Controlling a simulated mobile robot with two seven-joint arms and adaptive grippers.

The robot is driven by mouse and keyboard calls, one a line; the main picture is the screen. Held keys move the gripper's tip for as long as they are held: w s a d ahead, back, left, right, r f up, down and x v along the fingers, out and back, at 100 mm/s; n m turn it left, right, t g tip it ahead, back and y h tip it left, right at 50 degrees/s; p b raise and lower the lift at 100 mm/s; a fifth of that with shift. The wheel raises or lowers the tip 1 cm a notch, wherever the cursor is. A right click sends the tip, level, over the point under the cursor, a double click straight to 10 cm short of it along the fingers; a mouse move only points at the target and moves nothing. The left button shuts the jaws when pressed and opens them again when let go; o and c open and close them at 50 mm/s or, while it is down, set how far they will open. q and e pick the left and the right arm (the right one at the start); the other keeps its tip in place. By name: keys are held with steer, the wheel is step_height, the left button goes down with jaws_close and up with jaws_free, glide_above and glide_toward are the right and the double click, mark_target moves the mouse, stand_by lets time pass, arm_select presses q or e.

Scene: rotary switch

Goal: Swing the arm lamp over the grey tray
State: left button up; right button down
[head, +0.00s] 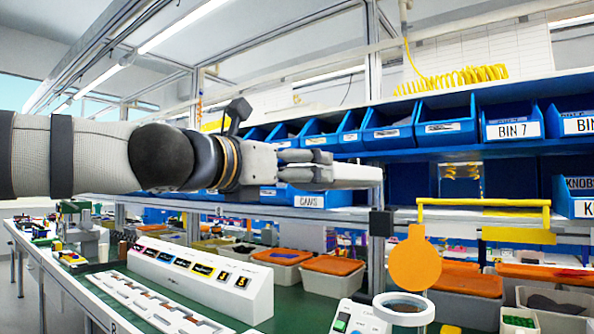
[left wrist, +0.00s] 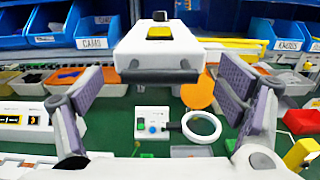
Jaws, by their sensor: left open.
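The arm lamp's white head (left wrist: 160,52) shows in the left wrist view, with a yellow patch on top and a dark handle bar at its near edge. In the head view it looks like the pale bar (head: 357,175) just beyond my left gripper (head: 318,168). My left gripper's fingers (left wrist: 160,105) are spread apart on both sides in the wrist view, with the handle bar seen between them. I cannot tell whether they touch it. A greyish patch (left wrist: 192,151) below the white ring may be the grey tray; it is mostly hidden. My right gripper is not in view.
A switch box (left wrist: 153,123) and a white ring (left wrist: 202,127) stand on the green bench. An orange disc (head: 415,262) and a yellow rail (head: 485,204) are to the right. A sloped white panel (head: 202,281) is at left. Blue bins (head: 447,122) line the shelf behind.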

arm_select(q)
steer(key=shift+w+d, duration=0.4)
steer(key=shift+w, duration=0.15)
steer(key=c, duration=1.7)
steer(key=shift+c, duration=0.2)
